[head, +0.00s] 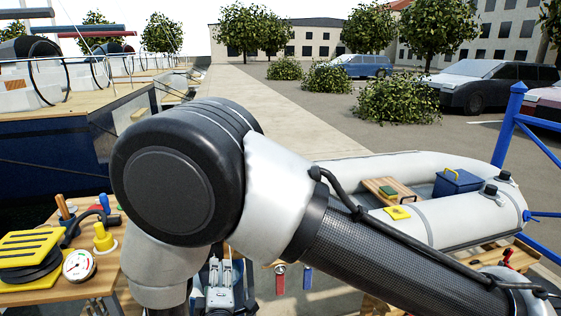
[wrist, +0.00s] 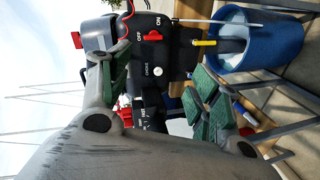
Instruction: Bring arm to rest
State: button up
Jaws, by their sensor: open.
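My gripper (wrist: 160,88) shows large in the wrist view. Its two fingers with green pads stand apart, and I see nothing held between them. Beyond the fingers is a dark panel (wrist: 152,52) marked ON, OFF and CHOKE, with a red switch (wrist: 155,38) and a white round knob (wrist: 158,71). I cannot tell how far the fingertips are from it. In the head view my bent arm fills the middle and hides much of what lies behind it.
A blue bucket (wrist: 270,35) stands beside the panel. In the head view a wooden bench at left holds a yellow foot pump (head: 28,248) and a gauge (head: 78,266). A grey inflatable boat (head: 455,218) lies at right near a blue railing (head: 507,125).

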jog(key=w+d+r+m+g+y, duration=0.2)
jog(key=w+d+r+m+g, duration=0.45)
jog(key=w+r, duration=0.85)
jog(key=s+d+r+m, duration=0.1)
jog(key=d+r+m, duration=0.1)
jog(key=d+r, duration=0.45)
jog(key=s+d+r+m, duration=0.1)
jog(key=d+r, duration=0.2)
jog(key=d, duration=0.7)
jog(key=s+d+r+m+g+h, duration=0.2)
jog(key=s+d+m+h, duration=0.1)
jog(key=s+d, duration=0.9)
jog(key=s+d+r+m+g+h, duration=0.2)
jog(key=s+d+m, duration=0.3)
jog(key=s+d, duration=0.7)
jog(key=d, duration=0.5)
jog(key=shift+h, duration=0.4)
